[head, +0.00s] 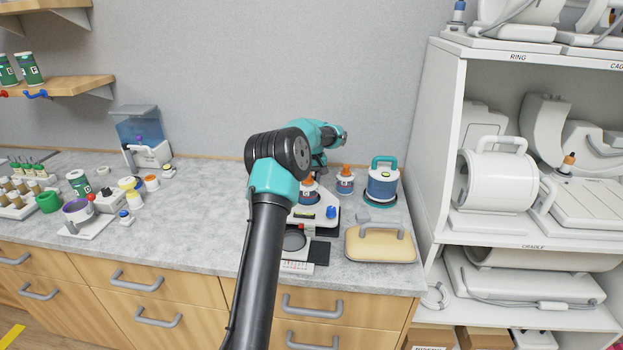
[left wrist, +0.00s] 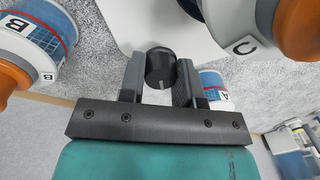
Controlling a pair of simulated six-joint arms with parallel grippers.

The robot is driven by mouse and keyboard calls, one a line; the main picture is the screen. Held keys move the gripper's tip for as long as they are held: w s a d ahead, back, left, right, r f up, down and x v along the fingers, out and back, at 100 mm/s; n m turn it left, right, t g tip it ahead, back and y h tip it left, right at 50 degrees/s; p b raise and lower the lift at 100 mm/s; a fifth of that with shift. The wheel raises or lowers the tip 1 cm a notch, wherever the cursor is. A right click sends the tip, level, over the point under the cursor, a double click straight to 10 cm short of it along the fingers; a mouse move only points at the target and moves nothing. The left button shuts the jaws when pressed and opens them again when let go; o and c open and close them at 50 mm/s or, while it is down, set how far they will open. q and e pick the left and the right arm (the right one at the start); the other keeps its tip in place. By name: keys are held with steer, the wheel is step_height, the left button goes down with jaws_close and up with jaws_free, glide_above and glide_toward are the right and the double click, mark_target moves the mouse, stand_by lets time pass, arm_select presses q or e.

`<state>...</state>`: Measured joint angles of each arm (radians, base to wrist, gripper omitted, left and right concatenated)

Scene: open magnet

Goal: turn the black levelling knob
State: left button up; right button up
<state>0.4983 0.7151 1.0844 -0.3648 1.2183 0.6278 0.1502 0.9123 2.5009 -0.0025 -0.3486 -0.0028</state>
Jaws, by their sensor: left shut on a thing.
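The black levelling knob (left wrist: 160,70) shows in the left wrist view, with a pale mark on its face, at the edge of a white base plate (left wrist: 150,22). My left gripper (left wrist: 162,82) has one finger on each side of the knob and is shut on it. There my left arm (head: 265,245) hides the black knob and the fingertips. My right gripper is in neither view.
Orange-capped containers labelled B (left wrist: 35,42) and C (left wrist: 250,30) stand close around the gripper, with A (left wrist: 213,86) behind a finger. A blue jar with a teal handle (head: 382,185) and a yellow pad (head: 380,245) are right of the base. Bare counter (head: 195,225) lies left.

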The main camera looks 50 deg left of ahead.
mark_target(313, 177)
arm_select(q)
steer(key=shift+m, duration=0.8)
steer(key=o, duration=0.9)
steer(key=shift+o, duration=0.2)
steer(key=shift+r, duration=0.1)
step_height(313, 177, up, 17)
steer(key=shift+w+d+r, duration=0.15)
steer(key=shift+w+d, duration=0.05)
steer(key=shift+w, duration=0.1)
